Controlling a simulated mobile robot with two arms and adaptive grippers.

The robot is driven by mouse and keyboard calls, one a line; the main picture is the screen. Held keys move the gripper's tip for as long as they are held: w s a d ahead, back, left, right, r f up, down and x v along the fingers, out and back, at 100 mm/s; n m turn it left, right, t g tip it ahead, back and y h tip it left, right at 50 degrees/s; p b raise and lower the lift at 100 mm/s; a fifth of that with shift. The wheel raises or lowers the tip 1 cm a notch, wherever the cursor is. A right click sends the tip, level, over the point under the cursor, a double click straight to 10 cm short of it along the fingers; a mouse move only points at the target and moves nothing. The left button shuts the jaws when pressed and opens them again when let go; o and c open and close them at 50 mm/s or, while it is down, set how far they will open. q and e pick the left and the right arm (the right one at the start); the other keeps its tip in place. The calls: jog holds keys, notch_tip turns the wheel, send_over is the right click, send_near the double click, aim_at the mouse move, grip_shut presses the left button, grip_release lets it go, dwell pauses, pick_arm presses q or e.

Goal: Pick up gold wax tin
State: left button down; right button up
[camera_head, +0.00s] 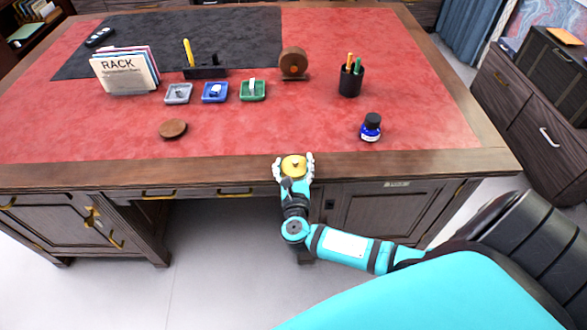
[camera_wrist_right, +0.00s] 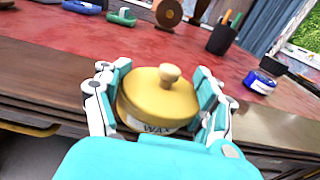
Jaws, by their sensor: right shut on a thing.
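The gold wax tin (camera_head: 293,164) is round, with a knobbed lid and a "WAX" label that shows in the right wrist view (camera_wrist_right: 160,97). My right gripper (camera_head: 293,168) is shut on it, one finger on each side; the fingers also show in the right wrist view (camera_wrist_right: 159,100). In the head view the tin appears at the desk's front edge; I cannot tell whether it touches the desk. The tin's lower part is partly hidden by my gripper. My left gripper is not in view.
The red leather desk (camera_head: 260,135) holds a blue ink bottle (camera_head: 370,128), a black pen cup (camera_head: 350,82), a brown round lid (camera_head: 173,129), three small trays (camera_head: 215,93) and a RACK file holder (camera_head: 125,73).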

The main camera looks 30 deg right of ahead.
jog(key=shift+c, duration=0.8)
jog(key=shift+r, duration=0.15)
